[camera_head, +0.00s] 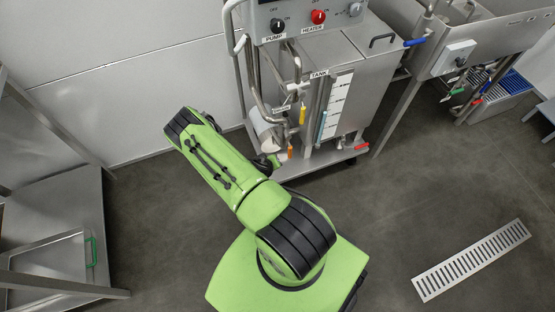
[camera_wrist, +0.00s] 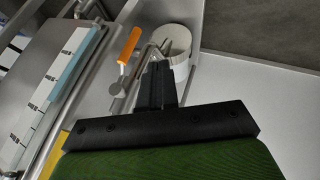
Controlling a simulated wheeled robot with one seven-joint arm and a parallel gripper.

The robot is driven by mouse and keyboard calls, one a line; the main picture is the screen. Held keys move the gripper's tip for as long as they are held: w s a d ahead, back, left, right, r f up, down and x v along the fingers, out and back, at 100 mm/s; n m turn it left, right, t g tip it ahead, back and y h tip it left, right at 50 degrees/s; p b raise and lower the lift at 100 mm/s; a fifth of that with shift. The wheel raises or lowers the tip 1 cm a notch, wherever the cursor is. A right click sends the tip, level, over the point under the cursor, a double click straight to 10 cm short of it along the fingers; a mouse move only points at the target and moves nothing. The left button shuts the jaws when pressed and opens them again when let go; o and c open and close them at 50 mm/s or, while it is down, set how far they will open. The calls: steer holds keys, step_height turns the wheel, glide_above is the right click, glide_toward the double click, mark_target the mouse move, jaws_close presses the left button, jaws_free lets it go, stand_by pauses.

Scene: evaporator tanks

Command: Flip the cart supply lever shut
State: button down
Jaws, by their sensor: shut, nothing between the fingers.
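An orange-handled lever (camera_wrist: 129,45) shows in the wrist view, just left of and beyond my fingertips. Its grip slants up to the right from a round metal pivot. The same orange handle (camera_head: 290,152) is small in the head view, low on the front of the steel cart; I take it as the supply lever, but read no label on it. My gripper (camera_wrist: 158,68) is shut and empty, its dark fingers close to the lever's right side with a gap visible. Whether any part touches cannot be told. In the head view my arm largely hides the gripper.
A white cylinder (camera_wrist: 174,42) stands just beyond the fingers. The cart's tank (camera_head: 365,85) has a yellow handle (camera_head: 302,114) above the orange one and a red handle (camera_head: 361,147) at lower right. A wall is behind; open floor lies right, with a drain grate (camera_head: 472,260).

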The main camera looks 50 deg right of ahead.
mark_target(289, 147)
steer(key=d+f+b, duration=0.3)
steer(key=d+f, duration=0.3)
steer(key=d, duration=0.2)
steer(key=shift+w+d+f, duration=0.15)
steer(key=shift+d+f, duration=0.2)
steer(key=shift+f, duration=0.05)
